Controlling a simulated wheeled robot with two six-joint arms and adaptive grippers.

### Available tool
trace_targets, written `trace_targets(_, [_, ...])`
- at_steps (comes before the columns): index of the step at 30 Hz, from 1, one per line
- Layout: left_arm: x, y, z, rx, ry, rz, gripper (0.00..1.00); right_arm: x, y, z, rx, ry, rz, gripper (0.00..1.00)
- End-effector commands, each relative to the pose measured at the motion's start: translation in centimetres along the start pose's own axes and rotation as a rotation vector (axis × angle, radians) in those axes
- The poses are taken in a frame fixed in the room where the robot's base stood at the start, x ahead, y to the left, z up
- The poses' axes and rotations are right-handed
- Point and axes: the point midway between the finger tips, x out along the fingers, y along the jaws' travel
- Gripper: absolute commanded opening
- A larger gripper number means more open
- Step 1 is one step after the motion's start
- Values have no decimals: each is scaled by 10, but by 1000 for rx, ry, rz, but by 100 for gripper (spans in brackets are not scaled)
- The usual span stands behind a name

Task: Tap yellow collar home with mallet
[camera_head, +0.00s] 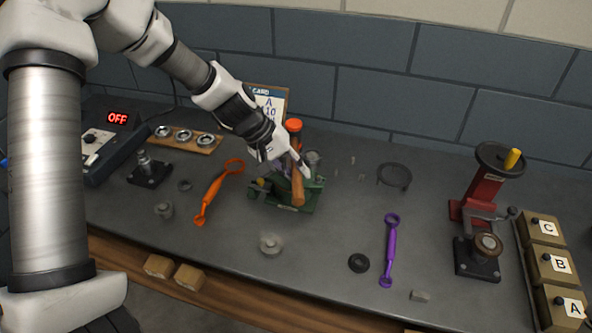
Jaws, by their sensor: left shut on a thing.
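My left gripper (291,163) comes down over the green fixture (312,195) in the middle of the bench. It is shut on what looks like the mallet (298,190), a brown wooden handle with an orange end piece (294,125) rising behind the fingers. The mallet stands close to upright in front of the fixture; I cannot tell whether it touches it. A small yellow piece (261,182) shows at the fixture's left side; I cannot tell whether it is the collar. The gripper and mallet hide part of the fixture. My right gripper is not in view.
An orange wrench (214,193) lies left of the fixture and a purple wrench (390,250) right of it. A red press (485,190) and lettered boxes (543,231) stand at the right. A box with an OFF display (117,118) is at the left. Small loose parts dot the bench.

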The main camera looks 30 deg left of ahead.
Motion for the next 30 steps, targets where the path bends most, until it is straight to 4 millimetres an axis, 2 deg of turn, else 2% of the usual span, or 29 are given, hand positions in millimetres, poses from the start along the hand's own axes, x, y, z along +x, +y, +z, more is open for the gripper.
trace_targets(3, [-14, 10, -1, 3, 3, 1, 0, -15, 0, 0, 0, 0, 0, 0])
trace_targets(15, [-50, 33, 0, 3, 3, 1, 0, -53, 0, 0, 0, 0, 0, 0])
trace_targets(30, [-48, 29, -3, -3, 7, 3, 0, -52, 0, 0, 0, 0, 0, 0])
